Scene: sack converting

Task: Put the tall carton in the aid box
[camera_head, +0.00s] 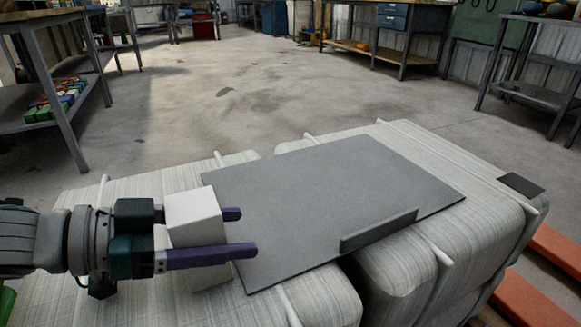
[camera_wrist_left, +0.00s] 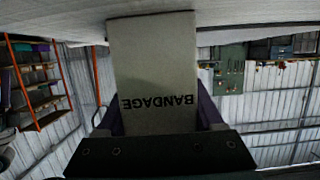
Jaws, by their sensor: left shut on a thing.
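A white carton (camera_head: 193,205) stands between the purple fingers of my left gripper (camera_head: 243,231), which is shut on it. In the left wrist view the carton (camera_wrist_left: 152,60) fills the space between the fingers and shows the word BANDAGE, upside down. It is over the left part of a grey board (camera_head: 320,195); I cannot tell whether its bottom touches anything. No aid box shows in either view. My right gripper does not show.
The grey board lies on white wrapped bales (camera_head: 435,160) and has a low raised strip (camera_head: 380,231) at its front edge. A small dark patch (camera_head: 520,184) lies at the right. Most of the board is bare.

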